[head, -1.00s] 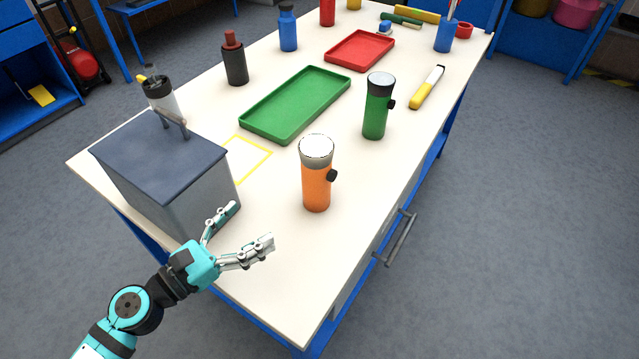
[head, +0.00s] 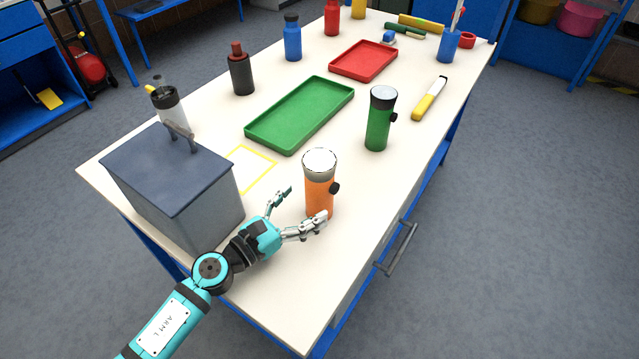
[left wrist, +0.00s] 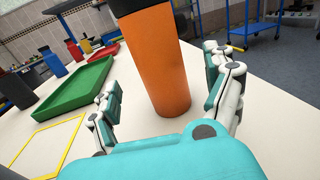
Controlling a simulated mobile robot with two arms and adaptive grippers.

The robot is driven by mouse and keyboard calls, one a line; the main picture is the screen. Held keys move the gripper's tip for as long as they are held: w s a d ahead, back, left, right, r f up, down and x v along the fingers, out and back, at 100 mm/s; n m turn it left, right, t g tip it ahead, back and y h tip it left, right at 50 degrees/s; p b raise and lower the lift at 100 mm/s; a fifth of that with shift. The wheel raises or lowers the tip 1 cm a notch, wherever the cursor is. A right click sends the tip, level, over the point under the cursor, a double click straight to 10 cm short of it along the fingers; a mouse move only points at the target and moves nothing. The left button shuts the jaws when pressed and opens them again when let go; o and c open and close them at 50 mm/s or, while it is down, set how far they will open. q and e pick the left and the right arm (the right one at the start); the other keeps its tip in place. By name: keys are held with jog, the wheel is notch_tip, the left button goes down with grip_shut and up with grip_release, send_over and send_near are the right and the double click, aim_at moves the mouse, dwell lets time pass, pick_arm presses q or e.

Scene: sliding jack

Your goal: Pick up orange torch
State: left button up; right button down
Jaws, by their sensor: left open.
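The orange torch (head: 319,190) stands upright on the white workbench in the head view, with a silver head on top and a dark knob on its right side. My left gripper (head: 306,204) is open close to the torch, with one finger to its left and the other in front of its base. In the left wrist view the torch (left wrist: 158,62) stands just ahead, between the two spread fingers of my left gripper (left wrist: 168,108). I see no clear contact; its top is cut off there. My right gripper is not in view.
A grey toolbox (head: 172,187) stands left of my left gripper. A green torch (head: 379,119) stands behind the orange one. A green tray (head: 300,114) and a red tray (head: 363,61) lie farther back. The bench top (head: 278,288) in front is bare.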

aim_at(309, 200)
pick_arm(q)
jog(key=p+x, duration=0.1)
jog(key=x, duration=0.4)
jog(key=shift+w, duration=0.1)
jog(key=shift+c, duration=0.4)
jog(key=c, duration=1.3)
